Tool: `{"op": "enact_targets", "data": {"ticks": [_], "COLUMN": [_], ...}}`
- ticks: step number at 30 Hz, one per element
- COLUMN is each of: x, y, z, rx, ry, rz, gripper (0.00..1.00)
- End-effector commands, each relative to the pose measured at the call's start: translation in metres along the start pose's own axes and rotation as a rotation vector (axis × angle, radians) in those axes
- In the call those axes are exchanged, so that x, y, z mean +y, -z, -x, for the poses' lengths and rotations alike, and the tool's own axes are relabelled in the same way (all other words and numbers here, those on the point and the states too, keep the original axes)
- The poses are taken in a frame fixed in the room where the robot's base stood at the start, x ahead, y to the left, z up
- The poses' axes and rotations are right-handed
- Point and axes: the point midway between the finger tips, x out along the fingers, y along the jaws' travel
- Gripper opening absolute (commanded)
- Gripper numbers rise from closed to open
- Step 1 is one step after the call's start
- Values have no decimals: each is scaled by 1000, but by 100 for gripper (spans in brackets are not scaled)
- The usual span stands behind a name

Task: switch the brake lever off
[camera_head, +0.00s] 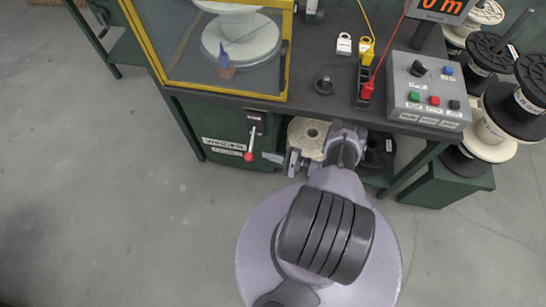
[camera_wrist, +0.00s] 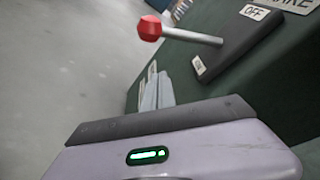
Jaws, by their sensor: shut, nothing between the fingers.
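The brake lever (camera_head: 249,156) has a red knob on a grey rod, on a dark plate (camera_head: 256,122) on the green bench front. In the head view it points downward. In the wrist view the red knob (camera_wrist: 150,28) juts out to the left of the plate. The plate carries an OFF label (camera_wrist: 262,13) at its upper end and an ON label (camera_wrist: 199,66) at its lower end. My gripper (camera_head: 272,157) is shut and empty, just right of the knob. Its pale fingers (camera_wrist: 155,92) show below the lever in the wrist view, apart from it.
A yellow-framed case (camera_head: 290,50) stands on the bench above the lever. A grey control box (camera_head: 428,90) sits at the right. A pale spool (camera_head: 308,135) lies under the bench behind my wrist. More spools (camera_head: 495,120) stand at the far right. Open floor (camera_head: 110,200) lies to the left.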

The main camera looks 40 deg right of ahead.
Motion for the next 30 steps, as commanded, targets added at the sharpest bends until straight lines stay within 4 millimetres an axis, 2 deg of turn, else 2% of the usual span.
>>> {"op": "enact_targets", "data": {"ticks": [7, 10, 15, 30], "x": [3, -1, 0, 0], "y": [1, -19, -34, -42], "z": [-54, -44, -38, -38], "rx": [-4, 0, 0, 0], "ry": [-3, 0, 0, -6], "rz": [-1, -4, -3, -21], "gripper": [0, 0, 0, 0]}}
